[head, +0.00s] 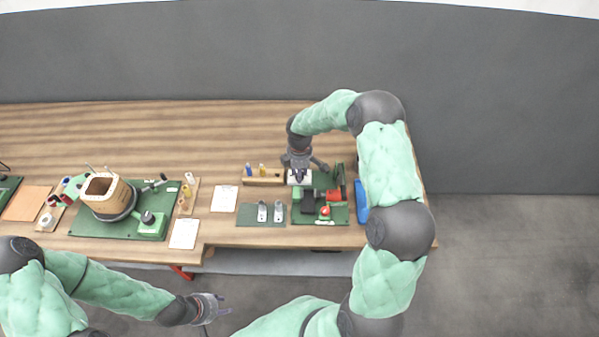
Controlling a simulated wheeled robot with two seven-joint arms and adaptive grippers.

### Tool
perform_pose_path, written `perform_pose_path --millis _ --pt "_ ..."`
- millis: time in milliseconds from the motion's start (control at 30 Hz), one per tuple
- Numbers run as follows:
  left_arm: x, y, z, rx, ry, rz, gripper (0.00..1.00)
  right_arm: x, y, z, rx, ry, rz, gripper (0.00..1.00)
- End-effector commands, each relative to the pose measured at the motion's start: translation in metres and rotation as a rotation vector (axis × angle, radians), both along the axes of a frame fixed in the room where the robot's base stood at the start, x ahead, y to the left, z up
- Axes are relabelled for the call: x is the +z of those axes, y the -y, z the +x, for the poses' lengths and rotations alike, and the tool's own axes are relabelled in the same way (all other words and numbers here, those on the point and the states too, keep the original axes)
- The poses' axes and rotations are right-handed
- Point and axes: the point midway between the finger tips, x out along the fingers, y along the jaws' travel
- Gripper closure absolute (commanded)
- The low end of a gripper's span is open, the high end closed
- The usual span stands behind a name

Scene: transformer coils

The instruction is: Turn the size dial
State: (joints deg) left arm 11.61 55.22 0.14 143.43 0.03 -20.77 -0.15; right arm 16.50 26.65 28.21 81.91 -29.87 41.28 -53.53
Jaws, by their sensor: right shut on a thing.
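My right gripper (299,177) points down at the back left of a small green machine station on the right part of the table. It is shut on a small pale part there, which I take to be the size dial; the fingers cover most of it and its markings are too small to read. The station's green base (340,218) carries black blocks (308,203) and a red part (333,195). My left gripper (222,304) is empty, with its fingers apart, in front of the table and away from the station.
A green mat with two grey metal pieces (262,212) lies left of the station. A wooden rack (262,181) stands behind it. A blue bin (361,213) is at the right. White sheets (224,198) lie between.

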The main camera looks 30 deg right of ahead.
Motion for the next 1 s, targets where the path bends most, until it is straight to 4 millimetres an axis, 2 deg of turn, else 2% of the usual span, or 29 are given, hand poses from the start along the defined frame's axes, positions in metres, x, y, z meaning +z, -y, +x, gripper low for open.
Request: perform_pose_path --millis 67,100,167,500,633,767,1000 --pt "0.0 0.0 0.0 0.0 0.0 0.0 0.6 -0.001 -0.001 -0.001 0.002 -0.002 0.0 1.0" --pt "0.0 0.0 0.0 0.0 0.0 0.0 0.6 -0.001 -0.001 -0.001 0.002 -0.002 0.0 0.63" --pt "0.0 0.0 0.0 0.0 0.0 0.0 0.6 -0.001 -0.001 -0.001 0.002 -0.002 0.0 0.46" --pt "0.0 0.0 0.0 0.0 0.0 0.0 0.6 0.0 0.0 0.0 0.0 0.0 0.0 0.45" --pt "0.0 0.0 0.0 0.0 0.0 0.0 0.6 0.009 0.0 0.001 0.0 0.002 -0.001 0.45" --pt "0.0 0.0 0.0 0.0 0.0 0.0 0.6 0.029 0.0 0.001 0.001 0.003 -0.002 0.45" --pt "0.0 0.0 0.0 0.0 0.0 0.0 0.6 0.077 0.0 0.001 0.001 0.003 -0.001 0.45"
